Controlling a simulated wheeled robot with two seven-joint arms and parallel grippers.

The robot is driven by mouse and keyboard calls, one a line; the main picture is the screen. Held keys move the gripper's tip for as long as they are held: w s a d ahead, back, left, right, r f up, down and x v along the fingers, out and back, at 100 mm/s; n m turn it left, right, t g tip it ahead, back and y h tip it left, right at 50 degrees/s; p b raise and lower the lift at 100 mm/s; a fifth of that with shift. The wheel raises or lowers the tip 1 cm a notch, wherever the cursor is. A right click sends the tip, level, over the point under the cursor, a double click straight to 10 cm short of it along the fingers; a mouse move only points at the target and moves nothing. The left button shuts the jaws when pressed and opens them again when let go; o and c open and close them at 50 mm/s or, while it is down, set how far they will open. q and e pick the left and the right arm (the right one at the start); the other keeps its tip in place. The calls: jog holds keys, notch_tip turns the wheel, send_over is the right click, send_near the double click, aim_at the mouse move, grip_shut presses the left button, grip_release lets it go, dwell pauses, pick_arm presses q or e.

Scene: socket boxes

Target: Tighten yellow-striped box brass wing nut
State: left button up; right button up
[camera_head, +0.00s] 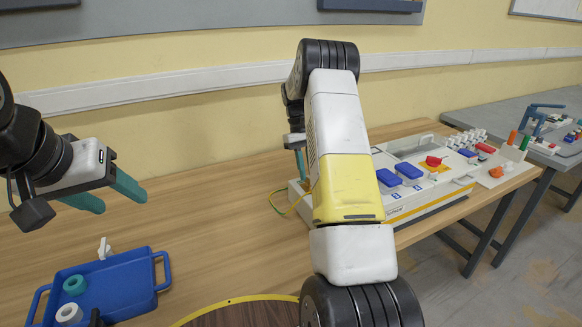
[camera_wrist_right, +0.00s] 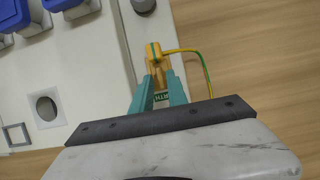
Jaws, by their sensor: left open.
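The yellow-striped box (camera_head: 440,188) is white with blue and red parts on top and stands on the bench at the right of the head view. Its panel (camera_wrist_right: 85,75) fills the left of the right wrist view. At its edge a brass wing nut (camera_wrist_right: 158,77) sits by a yellow-green wire end. My right gripper (camera_wrist_right: 160,86) has its teal fingertips close on both sides of the nut and looks shut on it. In the head view my right arm hides the nut. My left gripper (camera_head: 120,195) is open and empty above the bench at the left.
A blue tray (camera_head: 135,304) with teal and white rings lies at the lower left, with a small white wing-shaped piece (camera_head: 104,248) at its far edge. A yellow-green wire (camera_wrist_right: 205,72) loops beside the box. The bench between tray and box is clear.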

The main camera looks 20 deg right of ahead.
jog(key=v, duration=0.6)
jog(key=shift+r, duration=0.35)
jog(key=shift+w, duration=0.15)
jog(key=s+a+r+t+y, duration=0.1)
jog(key=s+a+r+t, duration=0.25)
jog(key=s+r, duration=0.35)
jog(key=s+a+r+t, duration=0.2)
jog(key=s+a+r, duration=0.2)
jog(key=r, duration=0.4)
jog(key=s+a+t+y, duration=0.1)
jog(key=s+a+t, duration=0.1)
jog(key=s, duration=0.8)
jog(key=s+a+t, duration=0.3)
jog(key=s+a, duration=0.2)
jog(key=s, duration=0.5)
jog(key=shift+s+a+m+y, duration=0.2)
jog(key=shift+a+m+y, duration=0.15)
jog(key=shift+m+y, duration=0.05)
